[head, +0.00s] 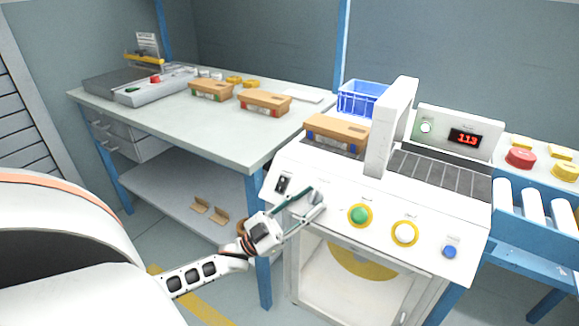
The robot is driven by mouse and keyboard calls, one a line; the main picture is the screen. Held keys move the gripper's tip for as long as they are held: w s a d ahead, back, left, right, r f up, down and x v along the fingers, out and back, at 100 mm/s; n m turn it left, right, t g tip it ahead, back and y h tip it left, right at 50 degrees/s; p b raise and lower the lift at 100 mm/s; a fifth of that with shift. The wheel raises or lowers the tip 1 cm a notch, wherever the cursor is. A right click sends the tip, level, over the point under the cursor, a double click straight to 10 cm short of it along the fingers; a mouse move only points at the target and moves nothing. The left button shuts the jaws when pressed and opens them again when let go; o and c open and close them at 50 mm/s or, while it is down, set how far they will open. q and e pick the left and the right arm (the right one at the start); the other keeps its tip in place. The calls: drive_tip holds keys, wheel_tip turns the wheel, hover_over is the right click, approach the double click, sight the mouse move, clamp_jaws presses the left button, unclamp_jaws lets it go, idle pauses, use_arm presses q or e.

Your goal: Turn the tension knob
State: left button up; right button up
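A control panel (335,218) slopes along the front of the white machine. A small grey knob (317,198) sits on it, between a black rocker switch (282,184) and a green button with a yellow ring (359,215). My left gripper (312,201) reaches the grey knob from the lower left. Its two fingers are spread, with their tips at the knob and partly hiding it. I cannot tell whether they touch it. No label naming the tension knob is readable. My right gripper is not in view.
A white button (404,233) and a blue button (450,252) sit further right on the panel. A white upright post (391,125) and a display box (483,132) reading about 113 stand behind. A wooden-topped box (337,130) lies left of the post.

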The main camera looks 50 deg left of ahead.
use_arm(q)
drive_tip(key=v, duration=1)
drive_tip(key=shift+d, duration=0.1)
drive_tip(key=s+d+f+n+g+y+p, duration=0.2)
drive_tip(key=d+y+p, duration=0.15)
drive_tip(key=d, duration=0.35)
drive_tip(key=s+d+f+n+g+y+p, duration=0.1)
drive_tip(key=d+n+g+y+p, duration=0.15)
drive_tip(key=d+p, duration=0.35)
drive_tip(key=s+d+f+n+g+y+p, duration=0.1)
drive_tip(key=s+d+f+g+p, duration=0.1)
drive_tip(key=s, duration=0.5)
drive_tip(key=s+d+f+g+y+p, duration=0.2)
drive_tip(key=s+d+f+g+p, duration=0.1)
drive_tip(key=s+d+g, duration=0.2)
drive_tip(key=s+d, duration=0.2)
drive_tip(key=s, duration=0.1)
drive_tip(key=shift+f+n, duration=0.35)
drive_tip(key=shift+f, duration=0.05)
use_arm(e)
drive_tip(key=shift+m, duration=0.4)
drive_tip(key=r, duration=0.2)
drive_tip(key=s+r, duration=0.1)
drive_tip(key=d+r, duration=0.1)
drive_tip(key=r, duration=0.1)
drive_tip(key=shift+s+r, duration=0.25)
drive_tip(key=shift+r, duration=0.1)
